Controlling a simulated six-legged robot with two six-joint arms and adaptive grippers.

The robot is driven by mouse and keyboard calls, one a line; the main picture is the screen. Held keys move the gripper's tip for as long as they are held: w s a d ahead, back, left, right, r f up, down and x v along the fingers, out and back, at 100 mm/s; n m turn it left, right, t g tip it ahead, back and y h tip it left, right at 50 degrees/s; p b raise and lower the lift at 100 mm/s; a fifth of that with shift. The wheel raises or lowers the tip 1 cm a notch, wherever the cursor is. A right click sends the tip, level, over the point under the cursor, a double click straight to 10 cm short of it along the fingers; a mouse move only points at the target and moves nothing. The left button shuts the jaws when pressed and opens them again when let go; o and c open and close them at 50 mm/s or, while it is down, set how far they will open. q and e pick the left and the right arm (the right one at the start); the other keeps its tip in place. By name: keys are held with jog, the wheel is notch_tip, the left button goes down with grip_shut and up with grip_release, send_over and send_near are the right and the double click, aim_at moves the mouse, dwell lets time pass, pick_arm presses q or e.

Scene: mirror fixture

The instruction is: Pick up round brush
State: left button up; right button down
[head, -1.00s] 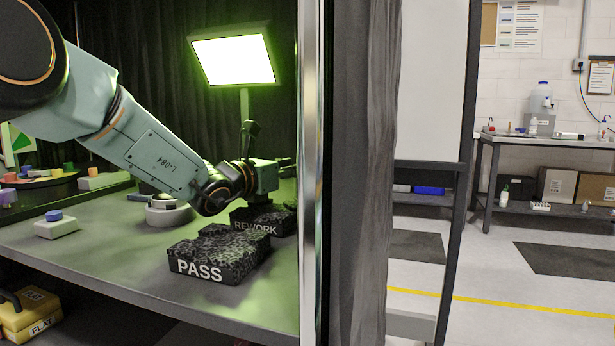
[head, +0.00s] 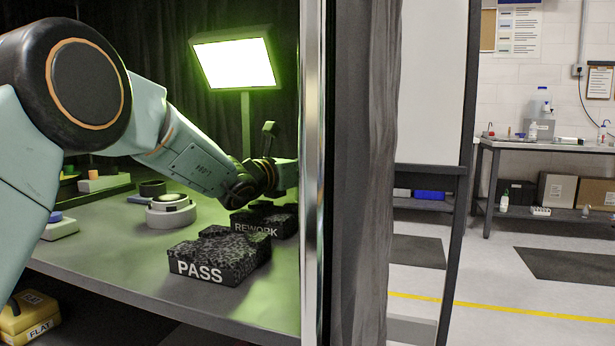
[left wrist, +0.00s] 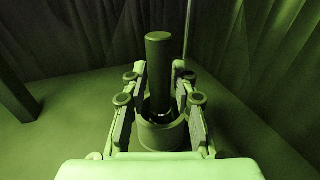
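In the left wrist view, a dark upright cylinder (left wrist: 158,62), which looks like the handle of the round brush, stands between the fingers of my left gripper (left wrist: 161,80). The fingers are spread on either side of it, with narrow gaps that suggest they are not closed on it. Its lower end meets a round cup-like base (left wrist: 163,134) nearer the palm. In the head view my left gripper (head: 284,176) is at the table's right side, partly hidden by the metal post, and the brush cannot be made out. My right gripper is out of view.
Black blocks marked PASS (head: 218,256) and REWORK (head: 270,220) sit below and in front of the left wrist. A round white fixture (head: 171,212) stands to their left. A lit panel (head: 236,62) stands behind. The metal post (head: 312,200) and curtain (head: 358,180) border the right.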

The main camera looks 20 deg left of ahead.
pick_arm(q)
grip_shut()
